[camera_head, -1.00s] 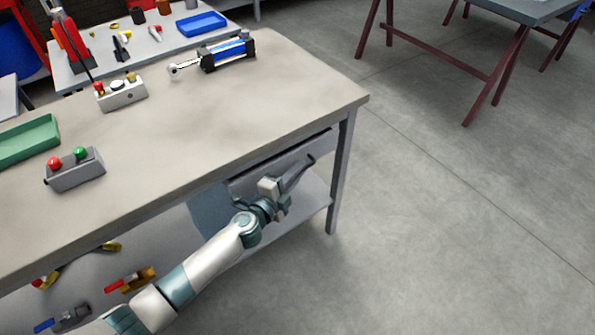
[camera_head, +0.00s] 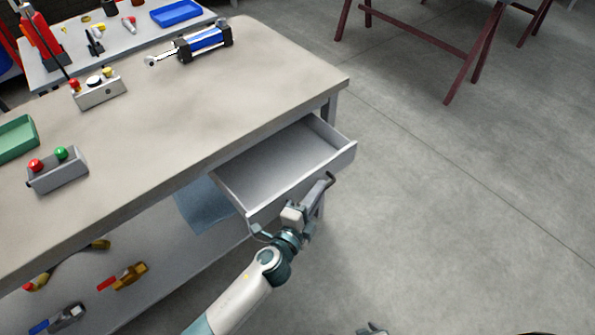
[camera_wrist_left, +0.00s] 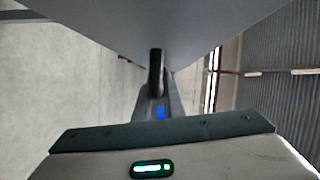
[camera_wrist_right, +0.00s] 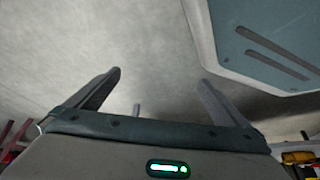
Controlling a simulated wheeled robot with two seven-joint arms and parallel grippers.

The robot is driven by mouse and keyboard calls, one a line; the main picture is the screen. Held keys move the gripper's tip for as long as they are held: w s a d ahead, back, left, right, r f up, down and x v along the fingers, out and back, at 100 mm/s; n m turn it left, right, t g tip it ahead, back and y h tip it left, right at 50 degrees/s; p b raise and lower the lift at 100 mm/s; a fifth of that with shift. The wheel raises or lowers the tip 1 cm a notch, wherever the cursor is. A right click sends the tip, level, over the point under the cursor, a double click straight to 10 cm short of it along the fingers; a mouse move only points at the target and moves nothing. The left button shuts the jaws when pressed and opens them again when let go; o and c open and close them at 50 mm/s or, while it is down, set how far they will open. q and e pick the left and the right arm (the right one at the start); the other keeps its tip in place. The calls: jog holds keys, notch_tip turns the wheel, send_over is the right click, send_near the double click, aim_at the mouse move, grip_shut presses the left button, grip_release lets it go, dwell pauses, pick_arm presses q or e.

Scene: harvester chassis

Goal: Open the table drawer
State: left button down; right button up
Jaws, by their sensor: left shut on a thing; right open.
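The grey table drawer (camera_head: 280,165) stands pulled out from under the tabletop in the head view, its empty inside showing. Its front panel (camera_head: 340,161) faces my left arm. My left gripper (camera_head: 306,204) is at the drawer front, shut on the drawer handle; arm and gripper hide much of the grip. In the left wrist view the shut fingers (camera_wrist_left: 157,80) reach up to a large grey surface. My right gripper (camera_wrist_right: 160,92) is open and empty in the right wrist view. Only a tip of it (camera_head: 372,330) shows at the head view's bottom edge.
The workbench top (camera_head: 190,115) carries a blue-and-black cylinder (camera_head: 205,42), a red-and-green button box (camera_head: 58,170), another control box (camera_head: 98,90) and a green tray (camera_head: 15,138). Tools lie on the lower shelf (camera_head: 160,270). The floor (camera_head: 450,220) to the right is clear.

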pick_arm(q)
jog(key=s+d+b, duration=0.1)
jog(key=s+d, duration=0.6)
jog(key=s, duration=0.3)
jog(key=shift+s+d+b, duration=0.35)
jog(key=shift+b, duration=0.05)
pick_arm(e)
jog(key=shift+s+d+f+g, duration=0.25)
jog(key=shift+s+d+g, duration=0.1)
jog(key=shift+s+d, duration=0.15)
jog(key=shift+s+d+f+g, duration=0.25)
jog(key=shift+s+d+g, duration=0.1)
jog(key=shift+s+d, duration=0.1)
pick_arm(q)
jog(key=c, duration=1.8)
grip_release()
jog(key=shift+c, duration=0.2)
jog(key=b+v, duration=0.2)
jog(key=v, duration=1.5)
jog(key=shift+s+b, duration=0.15)
jog(key=shift+b, duration=0.15)
pick_arm(e)
jog(key=shift+d+r+g+h, duration=0.15)
jog(key=shift+r+g, duration=0.1)
jog(key=shift+r, duration=0.35)
jog(key=shift+d+r+g+h, duration=0.15)
jog(key=shift+r+g, duration=0.1)
jog(key=shift+r, duration=0.35)
pick_arm(q)
jog(key=shift+a+f, duration=0.15)
